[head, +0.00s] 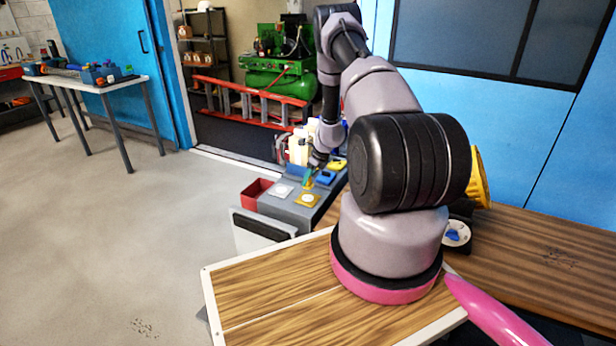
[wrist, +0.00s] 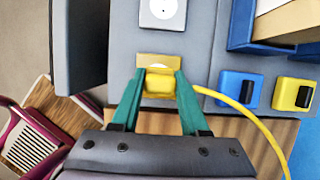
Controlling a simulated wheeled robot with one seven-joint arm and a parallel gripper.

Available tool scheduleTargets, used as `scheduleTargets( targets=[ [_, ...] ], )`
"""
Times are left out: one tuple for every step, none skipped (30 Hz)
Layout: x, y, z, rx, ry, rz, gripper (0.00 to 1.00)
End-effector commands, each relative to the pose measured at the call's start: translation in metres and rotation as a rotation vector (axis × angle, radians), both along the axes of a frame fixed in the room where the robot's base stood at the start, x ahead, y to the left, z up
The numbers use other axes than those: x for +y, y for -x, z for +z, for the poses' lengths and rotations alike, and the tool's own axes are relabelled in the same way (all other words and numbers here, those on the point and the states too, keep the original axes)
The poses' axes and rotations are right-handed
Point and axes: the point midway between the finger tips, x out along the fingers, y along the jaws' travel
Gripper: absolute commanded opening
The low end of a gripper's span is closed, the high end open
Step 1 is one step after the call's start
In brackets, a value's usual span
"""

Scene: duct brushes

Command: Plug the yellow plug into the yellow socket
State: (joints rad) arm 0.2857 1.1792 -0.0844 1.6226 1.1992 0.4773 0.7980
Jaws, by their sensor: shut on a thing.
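My gripper (wrist: 160,88) has green fingers shut on the yellow plug (wrist: 160,87), and a yellow cable runs from the plug to the right. In the wrist view the plug overlaps the near part of the yellow socket (wrist: 158,59), whose plate shows just beyond it. The plug hides part of the socket's face, so I cannot tell whether they touch. In the head view the yellow socket (head: 307,199) sits on the grey panel, and my gripper (head: 308,181) is close to it, small and partly hidden by my arm.
A white socket (wrist: 163,12) lies beyond the yellow one. A blue block (wrist: 238,90) and a yellow block (wrist: 294,93), each with a black part, sit to the right. A blue tray (wrist: 242,28) is at upper right. A red bin (head: 255,193) stands at the panel's left.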

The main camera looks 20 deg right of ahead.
Motion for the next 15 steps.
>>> scheduleTargets(
  targets=[
    [0.0,0.0,-0.006,0.001,-0.001,-0.001,0.0],
    [0.0,0.0,-0.009,0.001,-0.001,-0.001,0.0],
    [0.0,0.0,-0.013,0.001,-0.001,-0.001,0.0],
    [0.0,0.0,-0.015,0.0,0.0,-0.001,0.0],
    [0.0,0.0,-0.018,0.001,-0.001,0.0,0.0],
    [0.001,0.0,-0.022,0.001,-0.001,0.001,0.0],
    [0.001,0.0,-0.025,0.001,-0.001,0.001,0.0],
    [0.001,0.0,-0.027,0.001,-0.001,0.001,0.0],
    [0.001,0.0,-0.03,0.0,-0.001,0.0,0.0],
    [0.001,0.0,-0.032,0.0,-0.001,0.0,0.0],
    [0.0,0.0,-0.034,0.0,-0.001,0.0,0.0],
    [0.0,0.0,-0.037,0.0,-0.002,-0.001,0.0],
    [0.0,0.0,-0.039,0.001,-0.001,-0.001,0.0],
    [0.0,0.0,-0.04,0.001,-0.001,0.0,0.0],
    [0.0,0.0,-0.041,0.0,0.0,0.0,0.0]
  ],
)
